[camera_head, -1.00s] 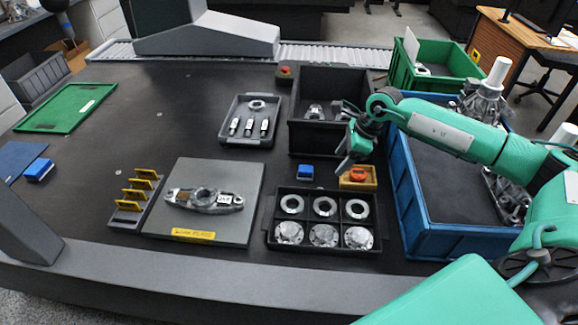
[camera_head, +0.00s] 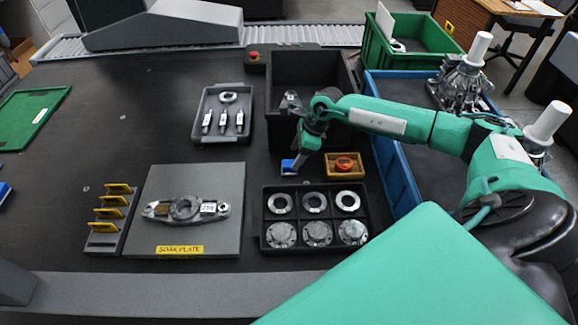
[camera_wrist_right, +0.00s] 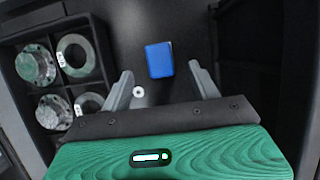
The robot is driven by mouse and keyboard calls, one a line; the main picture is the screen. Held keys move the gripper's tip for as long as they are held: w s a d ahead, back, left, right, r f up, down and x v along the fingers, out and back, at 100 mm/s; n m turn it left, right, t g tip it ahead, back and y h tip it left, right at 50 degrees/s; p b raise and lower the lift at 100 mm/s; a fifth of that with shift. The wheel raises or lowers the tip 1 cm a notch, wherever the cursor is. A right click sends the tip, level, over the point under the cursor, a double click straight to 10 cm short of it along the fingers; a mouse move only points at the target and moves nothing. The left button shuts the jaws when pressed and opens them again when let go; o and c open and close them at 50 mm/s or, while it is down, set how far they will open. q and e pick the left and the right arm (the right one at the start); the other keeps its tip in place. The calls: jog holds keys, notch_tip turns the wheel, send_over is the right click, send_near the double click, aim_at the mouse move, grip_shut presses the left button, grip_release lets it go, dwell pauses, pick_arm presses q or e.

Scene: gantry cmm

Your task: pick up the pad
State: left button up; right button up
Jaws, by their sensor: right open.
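A small blue pad (camera_head: 287,166) lies on the dark table, behind the black tray of metal parts and left of the small wooden box. My right gripper (camera_head: 300,160) points down right at the pad and hides part of it in the head view. In the right wrist view the blue pad (camera_wrist_right: 159,60) lies between and just beyond the two fingertips (camera_wrist_right: 160,74), which are apart with nothing between them. I cannot tell the exact height of the fingers above it. My left gripper is not in view.
The black tray (camera_head: 328,247) holds rings and flanges. The wooden box (camera_head: 330,173) holds an orange round item. A deep black bin (camera_head: 290,70) stands behind, and a blue crate (camera_head: 405,205) to the right. A grey plate (camera_head: 150,235) bears a metal part. Table between is clear.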

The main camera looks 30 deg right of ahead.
aim_at(290, 163)
jog(key=p+x, duration=0.1)
jog(key=x, duration=0.3)
jog(key=shift+w+a+f, duration=0.2)
jog(key=shift+a, duration=0.05)
jog(key=shift+f, duration=0.3)
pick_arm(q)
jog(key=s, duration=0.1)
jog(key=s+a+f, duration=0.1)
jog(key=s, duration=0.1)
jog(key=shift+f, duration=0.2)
pick_arm(e)
jog(key=c, duration=1.1)
